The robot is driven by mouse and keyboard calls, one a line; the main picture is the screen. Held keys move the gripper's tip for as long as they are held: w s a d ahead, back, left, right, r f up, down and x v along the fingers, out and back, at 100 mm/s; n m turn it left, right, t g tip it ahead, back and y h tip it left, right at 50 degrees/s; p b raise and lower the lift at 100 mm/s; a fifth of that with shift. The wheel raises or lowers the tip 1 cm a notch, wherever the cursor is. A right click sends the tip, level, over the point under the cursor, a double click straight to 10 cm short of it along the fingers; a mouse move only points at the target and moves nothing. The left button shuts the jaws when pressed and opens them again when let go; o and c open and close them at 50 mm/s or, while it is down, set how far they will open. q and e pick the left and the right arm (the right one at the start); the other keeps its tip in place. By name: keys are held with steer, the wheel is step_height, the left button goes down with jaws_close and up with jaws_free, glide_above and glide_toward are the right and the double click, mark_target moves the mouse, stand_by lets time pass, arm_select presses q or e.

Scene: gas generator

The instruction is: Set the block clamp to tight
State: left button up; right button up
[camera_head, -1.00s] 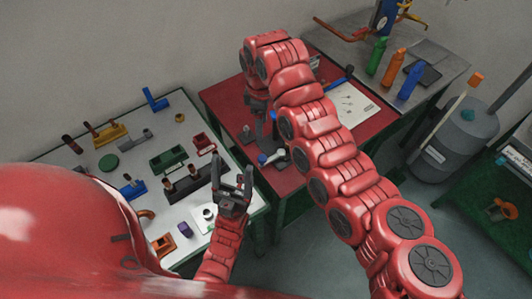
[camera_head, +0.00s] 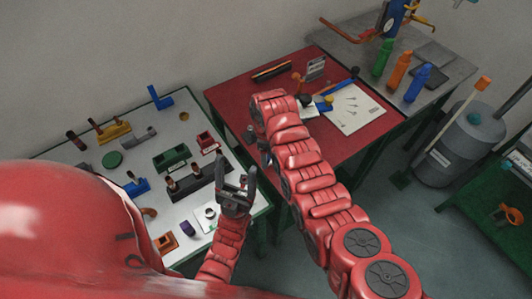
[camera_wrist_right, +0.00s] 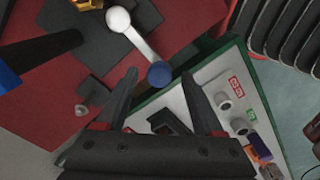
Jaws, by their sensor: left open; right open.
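In the right wrist view the block clamp shows as a silver lever (camera_wrist_right: 138,43) with a pale round pivot and a blue knob (camera_wrist_right: 158,74) at its lower end, over a dark base on the red table. My right gripper (camera_wrist_right: 160,88) is open and empty, and the blue knob appears between its fingertips; I cannot tell the depth gap. In the head view my right arm covers the clamp and most of that gripper. My left gripper (camera_head: 237,182) is open and empty over the front right of the white table.
The red table (camera_head: 235,95) also holds a white sheet (camera_head: 357,108) with small parts. The white table (camera_head: 190,128) carries several coloured fixtures, including a green tray (camera_head: 171,158). Green, orange and blue bottles (camera_head: 417,82) stand on the grey table at the back right.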

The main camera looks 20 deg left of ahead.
steer(key=shift+f, duration=0.2)
jaws_close()
stand_by(0.3)
stand_by(1.1)
